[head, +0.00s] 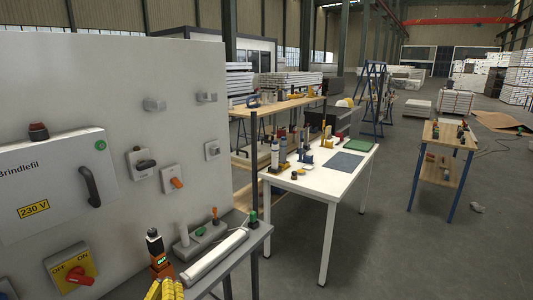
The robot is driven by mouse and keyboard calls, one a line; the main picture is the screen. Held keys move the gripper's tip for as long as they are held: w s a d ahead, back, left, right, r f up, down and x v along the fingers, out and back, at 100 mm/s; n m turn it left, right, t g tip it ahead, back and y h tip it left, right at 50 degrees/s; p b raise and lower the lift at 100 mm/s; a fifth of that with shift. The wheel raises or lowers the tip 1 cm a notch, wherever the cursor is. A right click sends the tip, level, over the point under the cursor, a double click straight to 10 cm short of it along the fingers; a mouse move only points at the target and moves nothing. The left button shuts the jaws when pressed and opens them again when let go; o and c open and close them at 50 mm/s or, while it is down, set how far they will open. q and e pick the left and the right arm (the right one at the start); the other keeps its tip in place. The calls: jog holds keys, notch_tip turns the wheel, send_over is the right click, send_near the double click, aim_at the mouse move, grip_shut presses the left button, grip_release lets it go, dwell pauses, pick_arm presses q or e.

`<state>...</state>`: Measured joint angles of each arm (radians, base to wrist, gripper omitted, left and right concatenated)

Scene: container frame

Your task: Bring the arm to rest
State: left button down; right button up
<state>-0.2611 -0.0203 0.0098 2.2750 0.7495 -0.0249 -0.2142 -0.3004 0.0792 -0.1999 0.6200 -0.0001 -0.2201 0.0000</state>
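I cannot surely make out my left gripper in the head view, and no arm of mine shows plainly. Yellow ribbed pieces (165,290) stand at the bottom edge, cut off by the frame; I cannot tell what they are or whether they belong to a gripper. My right gripper is not in view.
A grey wall panel (125,100) with a switch cabinet (50,180) and a yellow switch (70,272) fills the left. An orange-black device (158,252) and a white tube (216,257) are near the grey bench.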

pick_arm(q)
jog(key=s+d+f+m+g+h, duration=0.1)
jog(key=s+d+f+m+g, duration=0.15)
jog(key=f+m+g, duration=0.4)
jog(key=s+d+f+m+g+h, duration=0.2)
jog(key=s+f+m, duration=0.15)
jog(key=f, duration=0.55)
jog(key=s+a+f+m+g+y, duration=0.3)
jog(key=s+a+f+g+y, duration=0.45)
jog(key=s+a+f, duration=0.4)
jog(key=s+d+f+g+h, duration=0.1)
jog(key=s+d+f, duration=0.2)
jog(key=f, duration=1.2)
jog(key=s+d+f+g+h, duration=0.1)
jog(key=s+d+f+h, duration=0.1)
jog(key=f, duration=1.2)
jog(key=s+f+n+g+h, duration=0.1)
jog(key=s+f+n+g, duration=0.2)
jog(key=s+f, duration=1.8)
jog(key=shift+s, duration=0.7)
